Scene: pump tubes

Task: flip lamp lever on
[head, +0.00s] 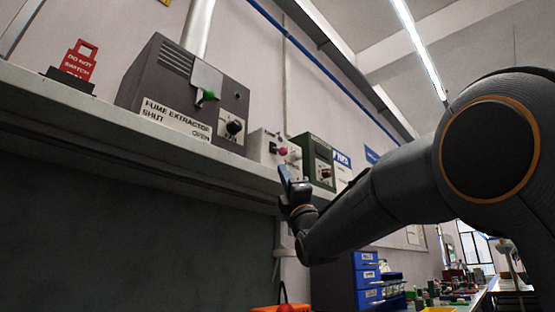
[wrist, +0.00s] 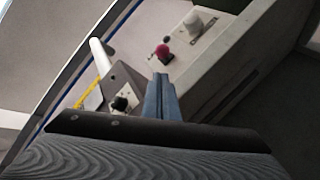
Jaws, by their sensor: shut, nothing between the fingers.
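A small pale box (head: 262,147) with a pink-knobbed lever (head: 283,151) stands on the shelf in the head view. It is likely the lamp box, but its label is too small to read. My gripper (head: 284,172) is shut and empty, just below the pink knob in that view. In the wrist view the shut blue-grey fingers (wrist: 161,80) point up at the pink knob (wrist: 163,50), with a small gap seeming to lie between. Whether the fingers touch the lever cannot be told.
A grey fume extractor (head: 190,90) with a green-knobbed lever (head: 206,96) stands left of the pale box. A dark green box (head: 318,163) stands close on its right. The shelf edge (head: 150,140) runs below them. Blue drawers (head: 366,275) are lower right.

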